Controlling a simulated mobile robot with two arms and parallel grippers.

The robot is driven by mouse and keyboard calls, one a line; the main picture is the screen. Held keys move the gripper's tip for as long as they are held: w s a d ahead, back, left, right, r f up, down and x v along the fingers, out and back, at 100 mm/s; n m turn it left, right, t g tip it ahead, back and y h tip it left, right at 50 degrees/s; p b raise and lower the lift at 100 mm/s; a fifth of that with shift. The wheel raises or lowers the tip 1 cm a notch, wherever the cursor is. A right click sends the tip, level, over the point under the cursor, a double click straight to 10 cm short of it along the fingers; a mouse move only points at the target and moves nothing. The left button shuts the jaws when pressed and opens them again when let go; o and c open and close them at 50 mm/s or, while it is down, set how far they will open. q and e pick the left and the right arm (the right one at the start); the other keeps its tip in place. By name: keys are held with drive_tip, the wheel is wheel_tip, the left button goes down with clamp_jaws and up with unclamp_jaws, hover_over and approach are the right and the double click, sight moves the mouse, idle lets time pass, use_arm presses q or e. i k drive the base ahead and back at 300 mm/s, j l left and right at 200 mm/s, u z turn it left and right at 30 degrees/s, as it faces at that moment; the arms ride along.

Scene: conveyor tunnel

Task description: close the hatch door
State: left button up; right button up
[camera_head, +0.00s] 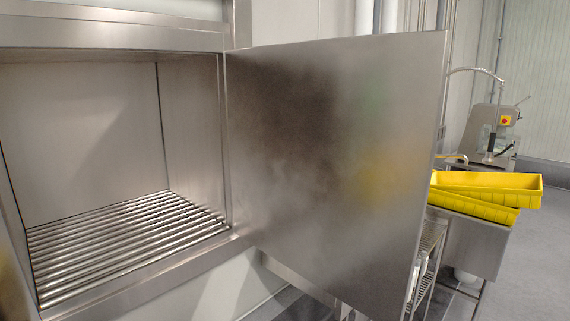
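The hatch door (330,165) is a large flat brushed-steel panel at the centre of the head view. It stands wide open, swung out to the right from a vertical edge beside the opening. The hatch opening (80,130) is on the left, a steel-lined box with a floor of metal rollers (130,240). The inside looks empty. Neither of my grippers is in view.
Behind the door on the right, yellow bins (490,185) rest on a steel sink unit (475,245). A grey machine (490,130) with a hose stands farther back. Grey floor (545,245) shows clear at the far right.

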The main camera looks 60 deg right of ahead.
sight(333, 141)
drive_tip(key=k+l, duration=0.1)
drive_tip(key=l, duration=0.55)
drive_tip(key=k+l, duration=0.1)
drive_tip(key=l, duration=0.5)
drive_tip(key=k+l, duration=0.1)
drive_tip(key=l, duration=0.55)
drive_tip(key=k+l, duration=0.1)
drive_tip(key=l, duration=0.55)
drive_tip(key=k+l, duration=0.1)
drive_tip(key=l, duration=0.55)
drive_tip(key=k+l, duration=0.1)
drive_tip(key=l, duration=0.5)
